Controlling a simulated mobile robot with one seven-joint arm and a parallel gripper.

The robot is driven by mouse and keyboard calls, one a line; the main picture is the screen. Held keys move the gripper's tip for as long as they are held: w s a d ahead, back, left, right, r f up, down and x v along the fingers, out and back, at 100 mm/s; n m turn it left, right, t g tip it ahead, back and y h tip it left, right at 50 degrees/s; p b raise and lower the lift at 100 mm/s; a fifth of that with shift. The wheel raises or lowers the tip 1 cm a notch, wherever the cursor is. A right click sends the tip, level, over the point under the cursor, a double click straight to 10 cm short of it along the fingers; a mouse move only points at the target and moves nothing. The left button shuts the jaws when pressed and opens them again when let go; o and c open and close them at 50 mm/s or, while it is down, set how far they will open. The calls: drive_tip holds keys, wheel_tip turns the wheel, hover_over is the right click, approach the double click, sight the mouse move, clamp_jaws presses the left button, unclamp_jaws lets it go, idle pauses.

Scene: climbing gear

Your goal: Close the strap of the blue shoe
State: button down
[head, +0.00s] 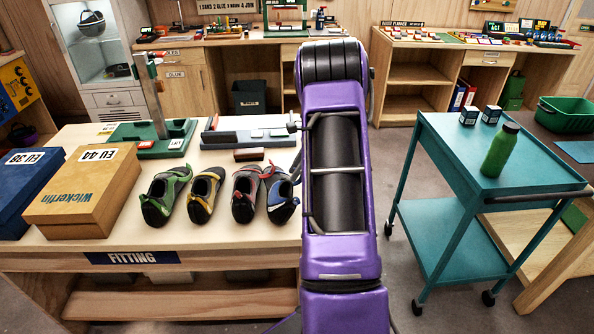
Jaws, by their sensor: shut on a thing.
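The blue shoe (280,208) stands at the right end of a row of climbing shoes on the fitting table (150,245), toe toward me. It is right beside the purple arm of mine, which rises through the middle of the view. The state of its strap is too small to tell, and the area just right of the shoe is behind my arm.
The red shoe (245,197), yellow shoe (203,198) and green shoe (164,198) stand left of the blue one. Shoe boxes (85,190) fill the table's left. A grey and blue tool (245,136) lies behind the shoes. A teal cart (480,165) stands right.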

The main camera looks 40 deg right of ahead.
drive_tip(key=shift+w+a+h, duration=0.2)
drive_tip(key=shift+a+h, duration=0.25)
drive_tip(key=shift+h, duration=0.05)
drive_tip(key=shift+g, duration=0.3)
drive_tip(key=c, duration=0.6)
unclamp_jaws()
drive_tip(key=shift+r, duration=0.1)
drive_tip(key=v, duration=1.7)
drive_tip(key=shift+a+r, duration=0.1)
drive_tip(key=shift+a, duration=0.05)
